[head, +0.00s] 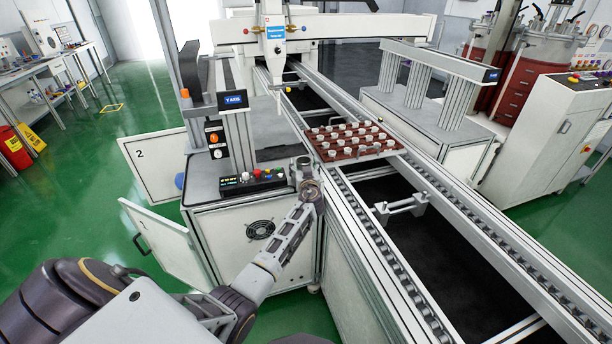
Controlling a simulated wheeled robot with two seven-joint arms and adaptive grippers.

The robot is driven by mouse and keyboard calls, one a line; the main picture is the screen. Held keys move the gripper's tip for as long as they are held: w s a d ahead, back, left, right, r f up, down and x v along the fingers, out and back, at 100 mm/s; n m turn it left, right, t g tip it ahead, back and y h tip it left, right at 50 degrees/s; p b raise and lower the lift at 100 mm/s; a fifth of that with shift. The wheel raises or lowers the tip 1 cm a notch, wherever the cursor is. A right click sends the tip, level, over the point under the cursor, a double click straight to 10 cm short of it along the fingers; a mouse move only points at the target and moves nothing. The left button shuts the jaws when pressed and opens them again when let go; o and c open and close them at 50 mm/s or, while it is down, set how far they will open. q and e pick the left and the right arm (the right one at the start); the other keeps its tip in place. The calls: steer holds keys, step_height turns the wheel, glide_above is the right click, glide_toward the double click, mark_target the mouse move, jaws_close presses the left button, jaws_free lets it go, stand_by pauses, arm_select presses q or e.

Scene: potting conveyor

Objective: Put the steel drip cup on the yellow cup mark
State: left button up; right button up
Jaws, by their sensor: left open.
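My left arm reaches up from the bottom left, and my left gripper (306,172) is at the cabinet's right edge beside the conveyor. It is seen from behind; it is open, and its fingertips are hard to make out. I cannot make out the steel drip cup; my gripper may hide it. I cannot identify the yellow cup mark either. A small yellow spot (288,89) shows near the dispensing nozzle (279,97), too small to tell what it is. My right gripper is out of view.
A red-brown tray (377,154) with several small white parts sits across the conveyor rails (440,190). A button panel (250,185) stands on the cabinet, left of my gripper. Cabinet doors (150,163) stand open at the left.

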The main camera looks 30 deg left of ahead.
arm_select(q)
steer(key=shift+r, duration=0.15)
steer(key=v, duration=0.2)
steer(key=shift+s+d, duration=0.25)
steer(key=v, duration=0.9)
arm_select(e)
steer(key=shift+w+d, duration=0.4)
arm_select(q)
steer(key=shift+s, duration=0.15)
